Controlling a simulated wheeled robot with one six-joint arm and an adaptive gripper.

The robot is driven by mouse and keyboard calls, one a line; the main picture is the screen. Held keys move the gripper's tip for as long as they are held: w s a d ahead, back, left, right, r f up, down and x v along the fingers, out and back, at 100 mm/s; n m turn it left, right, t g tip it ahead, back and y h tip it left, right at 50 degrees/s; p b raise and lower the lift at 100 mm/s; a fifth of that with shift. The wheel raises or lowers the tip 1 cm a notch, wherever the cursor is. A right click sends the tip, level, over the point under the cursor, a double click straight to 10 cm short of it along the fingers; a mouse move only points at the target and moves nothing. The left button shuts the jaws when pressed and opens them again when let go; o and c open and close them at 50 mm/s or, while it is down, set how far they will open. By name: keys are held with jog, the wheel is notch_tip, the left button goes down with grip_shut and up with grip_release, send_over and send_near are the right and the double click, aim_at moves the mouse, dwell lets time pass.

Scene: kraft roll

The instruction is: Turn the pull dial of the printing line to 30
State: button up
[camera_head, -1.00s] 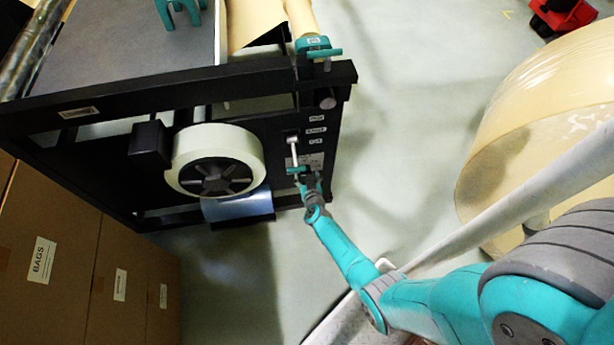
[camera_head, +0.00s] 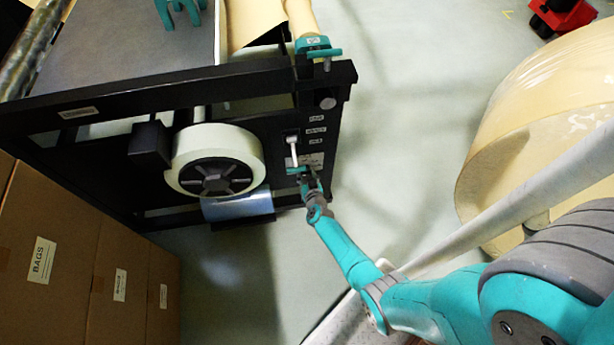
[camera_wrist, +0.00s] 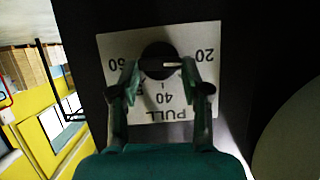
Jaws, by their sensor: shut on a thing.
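The pull dial (camera_wrist: 158,52) is a black round knob with a white pointer line, on a white plate (camera_wrist: 120,42) that appears upside down in the wrist view. The plate reads PULL, with 20 at right, 40 below the knob and 60 at left. The pointer is level and points right, close to the 20 side. The 30 mark is hidden by the right finger. My gripper (camera_wrist: 160,72) is shut on the knob, one finger on each side. In the head view my gripper (camera_head: 304,172) is at the machine's end panel and hides the knob.
The black machine frame (camera_head: 180,92) carries a white lever (camera_head: 292,148), small labels and a pale roll (camera_head: 240,143) left of my gripper. Boxes (camera_head: 70,250) stand lower left. A large kraft roll (camera_head: 550,110) stands at right.

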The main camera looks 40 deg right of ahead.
jog(key=shift+s+d+m+t+y, duration=0.15)
jog(key=shift+m+t+y, duration=0.2)
jog(key=shift+m, duration=0.35)
jog(key=shift+d+m+t+y, duration=0.1)
jog(key=shift+m+t+y, duration=0.15)
jog(key=shift+m+y, duration=0.35)
jog(key=shift+s+d+f+m+t+y, duration=0.15)
jog(key=shift+m+t, duration=0.15)
jog(key=shift+m, duration=0.35)
jog(key=shift+w+m+t+y, duration=0.1)
jog(key=shift+m+t, duration=0.2)
jog(key=shift+m, duration=0.35)
jog(key=o, duration=1.1)
jog(key=shift+o, duration=0.2)
jog(key=shift+s, duration=0.2)
jog(key=v, duration=1.1)
jog(key=shift+s, duration=0.35)
